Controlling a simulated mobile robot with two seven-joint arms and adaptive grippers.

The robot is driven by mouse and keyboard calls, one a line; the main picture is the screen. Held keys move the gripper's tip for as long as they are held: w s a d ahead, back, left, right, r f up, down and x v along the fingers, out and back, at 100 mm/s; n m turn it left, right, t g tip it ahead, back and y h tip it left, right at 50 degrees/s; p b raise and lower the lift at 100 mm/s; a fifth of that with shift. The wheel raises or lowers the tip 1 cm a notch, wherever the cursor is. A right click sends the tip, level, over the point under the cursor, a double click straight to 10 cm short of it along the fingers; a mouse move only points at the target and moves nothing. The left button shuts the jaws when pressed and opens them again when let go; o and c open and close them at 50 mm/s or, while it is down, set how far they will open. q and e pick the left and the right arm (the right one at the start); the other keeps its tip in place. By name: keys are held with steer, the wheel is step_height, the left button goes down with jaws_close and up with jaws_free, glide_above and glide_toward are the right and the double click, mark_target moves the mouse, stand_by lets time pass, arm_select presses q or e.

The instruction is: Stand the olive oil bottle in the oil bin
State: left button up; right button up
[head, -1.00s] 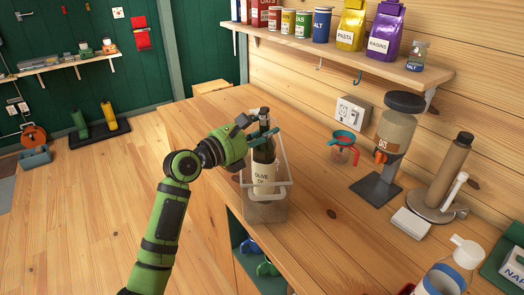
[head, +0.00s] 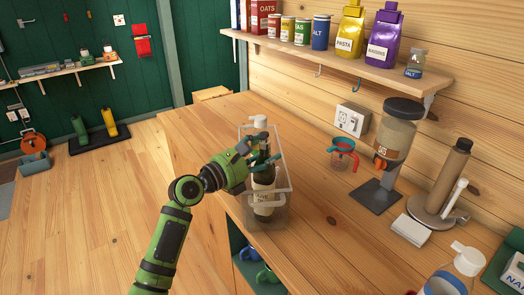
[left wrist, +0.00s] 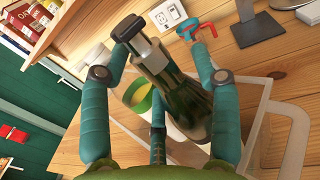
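The dark green olive oil bottle (head: 264,178), with a black cap and pale label, is inside the clear oil bin (head: 281,212) in the head view. It looks nearly upright, its base low in the bin. My left gripper (head: 257,158) is above the bin, around the bottle's upper part. In the left wrist view the bottle (left wrist: 178,92) lies between the spread teal fingers, with a gap on the left, so the gripper looks open. Whether the right finger touches the bottle is unclear. My right gripper is not in view.
A white-capped container (head: 259,122) stands behind my left gripper. To the right are a red jug with a blue funnel (head: 343,152), a dispenser (head: 397,135) and a towel-roll holder (head: 447,180). A loaded shelf (head: 350,58) overhangs the worktop. The worktop between bin and jug is clear.

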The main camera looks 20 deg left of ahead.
arm_select(q)
steer(key=b+v, duration=0.2)
steer(key=v, duration=1)
steer(key=shift+a+r, duration=0.1)
steer(key=shift+r, duration=0.05)
